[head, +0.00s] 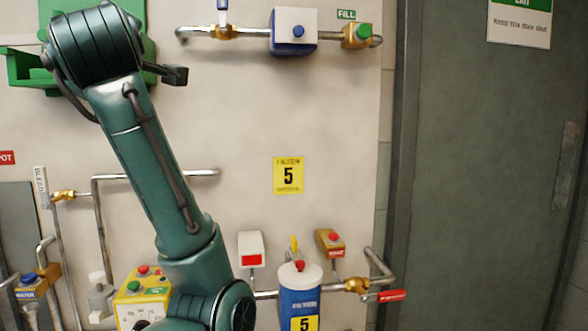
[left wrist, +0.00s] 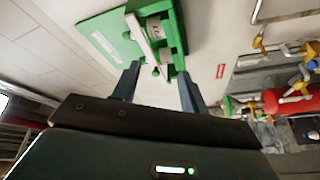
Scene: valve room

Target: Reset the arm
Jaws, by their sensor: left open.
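My green arm (head: 150,150) rises from the bottom of the head view and leans to the upper left. Its bulky dark wrist end (head: 95,45) is in front of a green wall box (head: 25,68) and hides much of it. In the left wrist view my left gripper (left wrist: 157,92) is open, its two fingers apart with nothing between them. The green box (left wrist: 172,22), with a white handle-like bar and a grey part in it, is ahead of the fingertips. I cannot tell how far off it is. My right gripper is in neither view.
Pipes with a blue-buttoned box (head: 293,30) run along the top of the wall. Below are a yellow control box (head: 143,300), a blue-and-white canister (head: 300,295) and more valves. A grey door (head: 480,170) is at right.

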